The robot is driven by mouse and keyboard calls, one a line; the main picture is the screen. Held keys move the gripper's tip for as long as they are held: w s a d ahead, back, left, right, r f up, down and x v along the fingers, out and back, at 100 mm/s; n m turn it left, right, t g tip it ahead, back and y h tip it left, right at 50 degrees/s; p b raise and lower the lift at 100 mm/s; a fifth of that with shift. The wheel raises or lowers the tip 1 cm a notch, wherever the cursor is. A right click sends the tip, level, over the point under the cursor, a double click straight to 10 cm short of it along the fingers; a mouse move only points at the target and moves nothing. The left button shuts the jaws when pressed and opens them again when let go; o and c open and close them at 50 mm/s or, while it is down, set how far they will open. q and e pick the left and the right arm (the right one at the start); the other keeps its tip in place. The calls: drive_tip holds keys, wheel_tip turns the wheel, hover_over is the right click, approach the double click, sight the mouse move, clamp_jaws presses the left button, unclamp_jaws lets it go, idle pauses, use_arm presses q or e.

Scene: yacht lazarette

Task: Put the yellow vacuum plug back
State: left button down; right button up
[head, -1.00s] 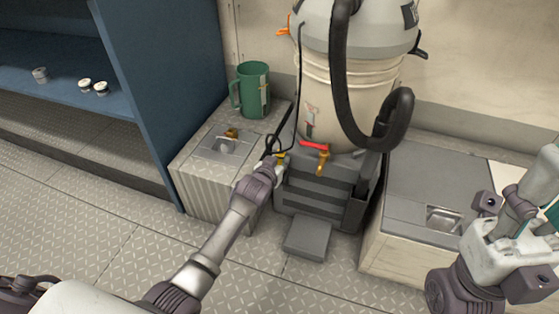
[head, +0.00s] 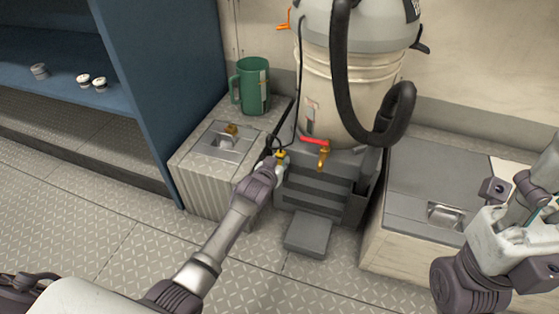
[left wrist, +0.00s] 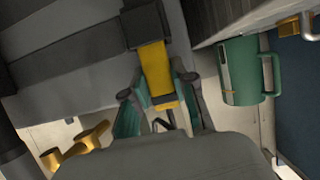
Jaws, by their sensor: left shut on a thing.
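The yellow plug (left wrist: 158,72) is held between the fingers of my left gripper (left wrist: 160,97) in the left wrist view. Its far end meets a dark block (left wrist: 145,25) at the grey stepped base; I cannot tell whether it is seated there. In the head view the plug (head: 281,154) is a small yellow spot at the gripper (head: 279,163), in front of the base's left side. A thin black cord (head: 297,90) runs down the left of the cream vacuum (head: 340,95) toward it. My right arm is at the right edge; its gripper's opening is unclear.
The grey stepped base (head: 325,190) carries the vacuum, with an orange-yellow tap (head: 323,158) in front. A green mug (head: 251,92) stands on the left locker (head: 190,157). Another locker (head: 415,200) is at right, and a blue shelf (head: 175,80) at left. Floor in front is clear.

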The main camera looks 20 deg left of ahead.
use_arm(q)
drive_tip(key=shift+f, duration=0.35)
idle(0.3)
